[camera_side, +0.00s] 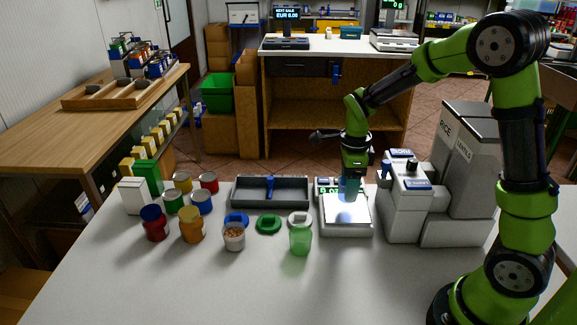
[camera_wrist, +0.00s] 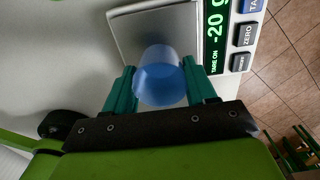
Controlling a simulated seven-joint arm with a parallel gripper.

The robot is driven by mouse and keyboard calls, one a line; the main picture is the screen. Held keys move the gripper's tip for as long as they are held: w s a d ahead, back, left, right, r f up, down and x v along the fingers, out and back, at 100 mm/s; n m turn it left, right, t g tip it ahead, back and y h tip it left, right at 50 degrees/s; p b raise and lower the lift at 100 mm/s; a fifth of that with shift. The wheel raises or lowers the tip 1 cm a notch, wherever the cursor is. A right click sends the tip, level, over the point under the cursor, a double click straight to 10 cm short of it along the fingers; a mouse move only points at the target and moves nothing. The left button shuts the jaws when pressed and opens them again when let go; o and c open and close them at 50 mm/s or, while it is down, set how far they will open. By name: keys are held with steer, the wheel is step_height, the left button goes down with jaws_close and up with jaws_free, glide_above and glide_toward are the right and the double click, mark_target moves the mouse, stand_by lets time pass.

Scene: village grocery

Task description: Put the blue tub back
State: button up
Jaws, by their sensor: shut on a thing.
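The blue tub (camera_wrist: 159,78) is translucent and sits between the green fingers of my gripper (camera_wrist: 160,88), which is shut on it. In the side view my gripper (camera_side: 352,183) points down over the scale (camera_side: 345,229), with the blue tub (camera_side: 347,191) at its fingertips. A bluish patch shows on the bright scale plate beneath the tub. The tub appears to be just above the plate. The scale's display (camera_wrist: 215,35) reads -20 g with tare on.
Left of the scale, a green tub (camera_side: 300,241) and a white tub (camera_side: 234,238) with contents stand near blue (camera_side: 236,219), green (camera_side: 268,225) and white lids (camera_side: 299,217). A grey tray (camera_side: 296,190) lies behind. A grey dispenser (camera_side: 408,205) stands close right. The front counter is clear.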

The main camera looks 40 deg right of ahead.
step_height(320, 180, up, 5)
steer(key=shift+r, duration=0.15)
steer(key=w+a+f, duration=0.2)
steer(key=w+a, duration=0.2)
steer(key=a, duration=0.7)
steer(key=w+a+f, duration=0.3)
steer(key=a, duration=0.7)
steer(key=shift+w+a+f, duration=0.1)
steer(key=shift+f, duration=1.6)
steer(key=shift+a+f, duration=0.1)
steer(key=shift+f, duration=1.55)
steer(key=shift+f, duration=0.5)
steer(key=o, duration=1.2)
steer(key=shift+c, duration=0.2)
steer(key=shift+o, duration=0.3)
steer(key=shift+o, duration=1.1)
